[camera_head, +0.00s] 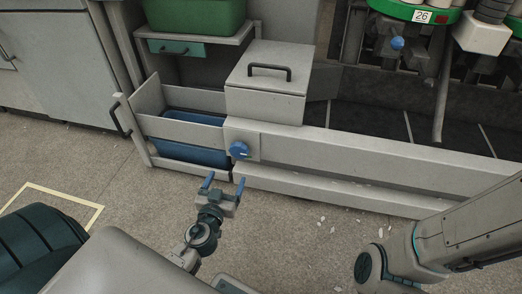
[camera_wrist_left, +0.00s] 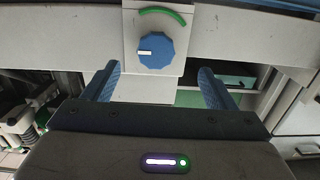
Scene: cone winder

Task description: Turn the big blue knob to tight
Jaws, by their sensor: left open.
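The big blue knob (camera_head: 239,150) sits on a light plate on the front rail of the machine. In the left wrist view the knob (camera_wrist_left: 155,51) is faceted, with a white mark on its left side and a green arc on the plate above it. My left gripper (camera_head: 224,183) is open and empty, below and a little left of the knob in the head view, apart from it. In the left wrist view its blue fingers (camera_wrist_left: 160,82) stand either side below the knob. My right gripper is not in view.
A grey lidded box (camera_head: 267,85) stands above the knob. An open drawer with a blue bin (camera_head: 190,157) is to its left. A smaller blue knob (camera_head: 397,43) is at upper right.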

